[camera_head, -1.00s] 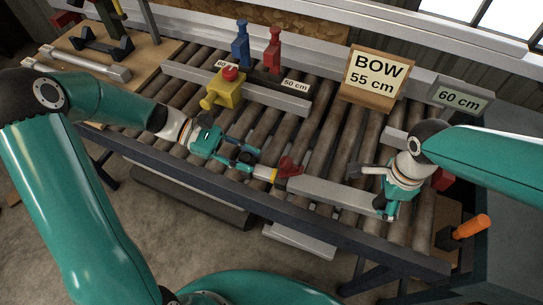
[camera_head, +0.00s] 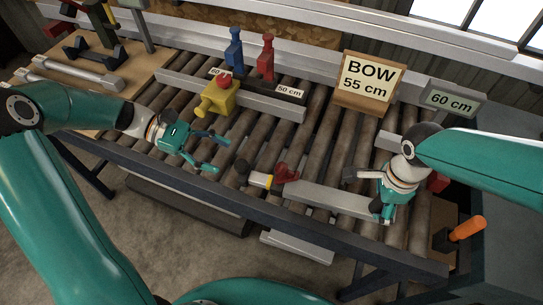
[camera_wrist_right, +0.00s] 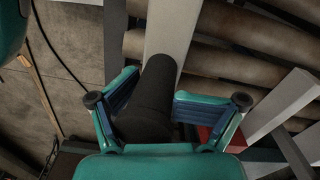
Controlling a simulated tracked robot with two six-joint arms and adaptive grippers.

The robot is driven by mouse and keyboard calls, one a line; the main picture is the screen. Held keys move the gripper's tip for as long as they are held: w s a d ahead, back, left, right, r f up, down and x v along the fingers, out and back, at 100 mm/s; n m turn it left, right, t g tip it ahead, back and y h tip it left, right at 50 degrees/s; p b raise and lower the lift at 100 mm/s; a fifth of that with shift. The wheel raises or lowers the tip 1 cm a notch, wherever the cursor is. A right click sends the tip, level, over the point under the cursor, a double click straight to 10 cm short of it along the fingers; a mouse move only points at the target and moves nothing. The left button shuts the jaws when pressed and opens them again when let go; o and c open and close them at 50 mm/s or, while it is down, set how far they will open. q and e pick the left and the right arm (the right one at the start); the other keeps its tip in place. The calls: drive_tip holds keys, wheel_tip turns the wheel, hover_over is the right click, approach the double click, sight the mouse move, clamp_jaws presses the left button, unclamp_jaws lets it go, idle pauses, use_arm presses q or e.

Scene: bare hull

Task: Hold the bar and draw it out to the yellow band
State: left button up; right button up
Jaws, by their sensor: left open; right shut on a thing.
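The bar lies along the front of the roller table in the head view. My right gripper (camera_head: 373,194) is shut on the bar's right end. In the right wrist view its fingers sit either side of the black grip (camera_wrist_right: 153,95), below the pale tube (camera_wrist_right: 170,30).
A yellow block with a red button (camera_head: 219,95) and blue and red stops (camera_head: 266,57) stand behind on a grey rail. A sign (camera_head: 368,80) reads "BOW 55 cm"; a grey plate (camera_head: 450,99) reads "60 cm". An orange handle (camera_head: 466,229) stands at the right.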

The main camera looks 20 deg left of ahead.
drive_tip(key=shift+s+f, duration=0.1)
use_arm(q)
drive_tip(key=v, duration=0.5)
drive_tip(key=shift+a, duration=0.3)
use_arm(e)
drive_tip(key=o, duration=1.4)
use_arm(q)
drive_tip(key=shift+r, duration=0.1)
